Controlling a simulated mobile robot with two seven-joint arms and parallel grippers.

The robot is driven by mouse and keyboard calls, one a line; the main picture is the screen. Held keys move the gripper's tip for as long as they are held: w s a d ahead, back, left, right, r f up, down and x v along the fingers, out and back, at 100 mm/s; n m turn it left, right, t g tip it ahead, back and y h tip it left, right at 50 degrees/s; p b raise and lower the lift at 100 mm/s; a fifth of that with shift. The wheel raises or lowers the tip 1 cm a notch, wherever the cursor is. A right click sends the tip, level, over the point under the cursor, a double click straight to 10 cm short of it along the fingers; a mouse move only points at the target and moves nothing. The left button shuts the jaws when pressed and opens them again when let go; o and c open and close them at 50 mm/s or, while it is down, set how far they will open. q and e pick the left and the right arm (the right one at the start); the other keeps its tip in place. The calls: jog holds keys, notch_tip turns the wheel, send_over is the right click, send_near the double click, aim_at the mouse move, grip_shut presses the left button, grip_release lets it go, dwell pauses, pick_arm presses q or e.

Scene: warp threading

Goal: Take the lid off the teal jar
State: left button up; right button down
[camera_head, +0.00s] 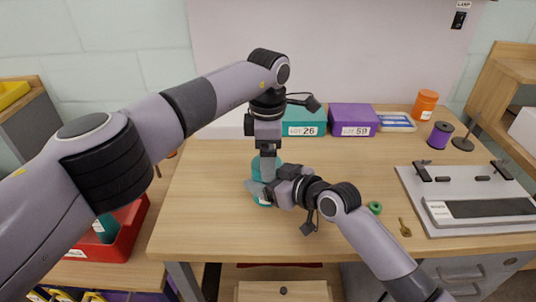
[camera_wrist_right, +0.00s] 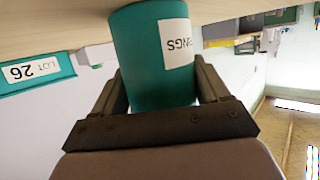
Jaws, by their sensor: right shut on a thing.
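The teal jar (camera_head: 257,170) stands on the wooden table in the middle of the head view, largely hidden by my grippers. In the right wrist view the jar (camera_wrist_right: 140,50) shows a white label, upside down in that picture. My right gripper (camera_head: 262,191) is shut on the jar's side, one finger on each side of it. My left gripper (camera_head: 268,166) points straight down over the jar's top. Its fingertips are hidden or too small to tell their opening. The jar's lid cannot be made out apart from the jar.
A teal box (camera_head: 304,121) marked LOT 26 and a purple box (camera_head: 353,120) stand at the back. An orange jar (camera_head: 425,104), a purple spool (camera_head: 440,135) and a grey tray (camera_head: 415,190) are at the right. A green ring (camera_head: 375,208) and brass key-like piece (camera_head: 405,228) lie near my right arm.

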pick_arm(q)
jog(key=shift+s+d, duration=0.2)
jog(key=shift+s, duration=0.05)
notch_tip(320, 180, up, 4)
jog(key=shift+r, duration=0.25)
jog(key=shift+c, duration=0.4)
jog(key=m, duration=0.1)
jog(key=r+m, duration=0.1)
jog(key=m, duration=0.2)
jog(key=shift+w+a+r+m, duration=0.1)
jog(key=shift+w+r+m, duration=0.05)
jog(key=shift+r+m, duration=0.2)
jog(key=m, duration=0.1)
jog(key=r+m, duration=0.1)
jog(key=m, duration=0.2)
jog(key=shift+r, duration=0.3)
jog(key=shift+m, duration=0.25)
jog(key=shift+f, duration=3.95)
